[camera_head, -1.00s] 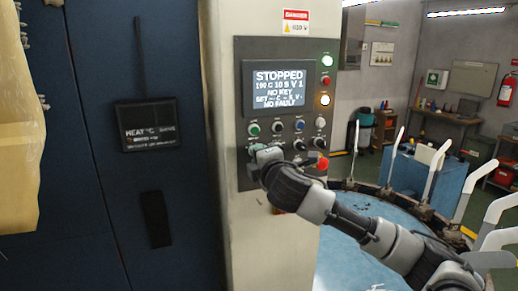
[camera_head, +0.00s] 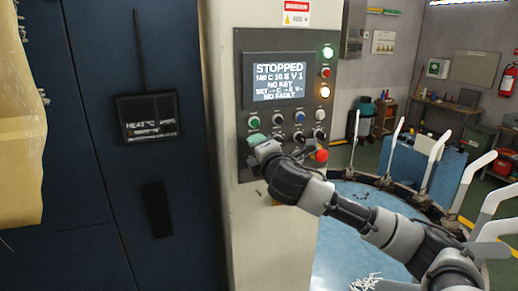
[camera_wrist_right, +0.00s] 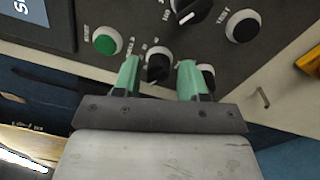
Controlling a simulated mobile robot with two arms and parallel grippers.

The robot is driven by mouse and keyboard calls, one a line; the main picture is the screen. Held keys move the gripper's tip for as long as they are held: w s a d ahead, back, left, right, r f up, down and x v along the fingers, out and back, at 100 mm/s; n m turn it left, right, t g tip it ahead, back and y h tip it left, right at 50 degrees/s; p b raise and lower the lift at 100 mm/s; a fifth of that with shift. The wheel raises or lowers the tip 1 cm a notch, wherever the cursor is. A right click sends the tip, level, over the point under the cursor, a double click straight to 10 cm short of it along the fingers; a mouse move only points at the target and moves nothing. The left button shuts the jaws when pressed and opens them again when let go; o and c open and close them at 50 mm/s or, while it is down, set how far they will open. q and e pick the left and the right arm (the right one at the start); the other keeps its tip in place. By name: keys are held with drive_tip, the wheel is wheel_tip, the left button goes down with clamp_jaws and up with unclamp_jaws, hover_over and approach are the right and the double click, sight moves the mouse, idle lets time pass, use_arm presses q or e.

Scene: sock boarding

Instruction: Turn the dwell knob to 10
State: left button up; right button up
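The control panel (camera_head: 243,80) stands upright on a pale column, with a screen (camera_head: 278,82) reading "STOPPED" and "NO FAULT". Its lower part carries knobs and buttons, but their small labels are too blurred to tell which is the dwell knob. My right gripper (camera_head: 264,147) is at the panel's lower left, covering part of it. In the right wrist view its green fingers (camera_wrist_right: 158,77) are apart, with a black knob (camera_wrist_right: 158,66) between or just beyond their tips. Contact cannot be told. Another dark knob (camera_wrist_right: 208,74) lies beside the right finger. My left gripper is out of view.
A green button (camera_wrist_right: 107,40) and two more knobs (camera_wrist_right: 243,25) sit close to the fingers. A red button (camera_head: 321,155) is right of the gripper. A round blue table (camera_head: 345,245) with upright white forms (camera_head: 436,147) stands to the right.

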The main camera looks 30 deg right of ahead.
drive_tip(key=shift+o, duration=0.6)
drive_tip(key=b+v, duration=0.5)
drive_tip(key=v, duration=0.5)
drive_tip(key=shift+s, duration=0.35)
drive_tip(key=shift+a+f, duration=0.1)
